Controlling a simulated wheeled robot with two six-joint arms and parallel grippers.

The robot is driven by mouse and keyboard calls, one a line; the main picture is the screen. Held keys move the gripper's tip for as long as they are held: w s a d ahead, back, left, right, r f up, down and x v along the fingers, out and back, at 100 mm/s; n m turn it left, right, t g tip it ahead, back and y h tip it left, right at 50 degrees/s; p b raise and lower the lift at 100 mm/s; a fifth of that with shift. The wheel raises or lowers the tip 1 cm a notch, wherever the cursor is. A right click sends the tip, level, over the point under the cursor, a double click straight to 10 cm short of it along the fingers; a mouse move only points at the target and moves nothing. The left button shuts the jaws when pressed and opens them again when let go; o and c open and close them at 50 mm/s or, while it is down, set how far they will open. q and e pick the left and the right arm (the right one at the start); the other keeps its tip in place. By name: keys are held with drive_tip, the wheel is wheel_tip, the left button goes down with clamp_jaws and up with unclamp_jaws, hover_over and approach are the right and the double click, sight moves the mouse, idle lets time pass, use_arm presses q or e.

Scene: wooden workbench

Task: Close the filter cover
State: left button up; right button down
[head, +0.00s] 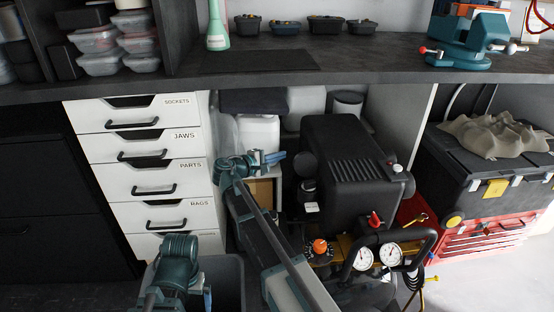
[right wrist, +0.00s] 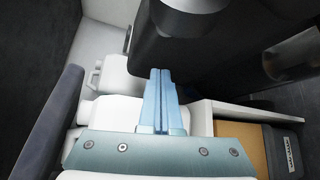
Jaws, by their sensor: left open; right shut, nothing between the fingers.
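The black compressor housing (head: 345,170) stands under the bench, with a round dark part (head: 304,164) on its left side, which may be the filter cover; I cannot tell whether it is open. In the right wrist view a grey round part (right wrist: 190,8) sits on the dark housing (right wrist: 235,35), just beyond my fingers. My right gripper (head: 279,157) is shut and empty, left of the housing and pointing at it; its light blue fingers also show in the right wrist view (right wrist: 160,78). My left gripper (head: 205,297) is low at the left, open, its fingers mostly hidden.
White drawers (head: 152,155) stand at the left, with a dark bin (head: 226,275) in front. White jugs (head: 258,132) stand behind my right gripper. Gauges (head: 376,256) and a handle are at the compressor's front. A red toolbox (head: 490,240) is at the right. The bench top (head: 380,62) is above.

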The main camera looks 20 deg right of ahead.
sight(294, 155)
drive_tip(key=shift+s+d, duration=0.2)
drive_tip(key=shift+d, duration=0.6)
drive_tip(key=shift+s+d, duration=0.25)
drive_tip(key=shift+d, duration=0.55)
drive_tip(key=shift+s+d, duration=0.2)
drive_tip(key=shift+d, duration=0.6)
